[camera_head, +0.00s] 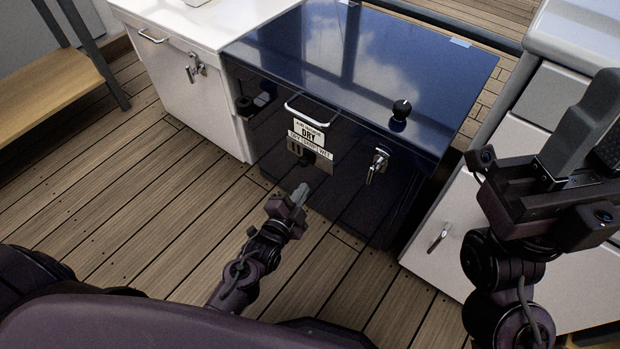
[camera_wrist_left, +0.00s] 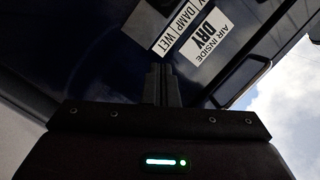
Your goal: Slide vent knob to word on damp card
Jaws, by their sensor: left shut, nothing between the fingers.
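The damp card (camera_head: 309,133) on the dark cabinet front reads "AIR INSIDE DRY"; it also shows in the left wrist view (camera_wrist_left: 210,40). Beside it is a strip of words (camera_head: 309,147), of which "DAMP" and "WET" read clearly in the left wrist view (camera_wrist_left: 180,32). Under the strip is a metal vent plate (camera_head: 296,151) with a dark knob-like part (camera_head: 319,153); its exact setting is unclear. My left gripper (camera_head: 301,191) is shut and empty, apart from and below the plate. Its closed fingers show in the wrist view (camera_wrist_left: 161,84). My right gripper (camera_head: 583,130) is raised at right, finger gap unclear.
The cabinet has a bar handle (camera_head: 312,106), a latch (camera_head: 377,165) and a black knob (camera_head: 401,110) on its glossy top. White cabinets stand at left (camera_head: 200,105) and right (camera_head: 490,185). The plank floor (camera_head: 130,200) at left is clear.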

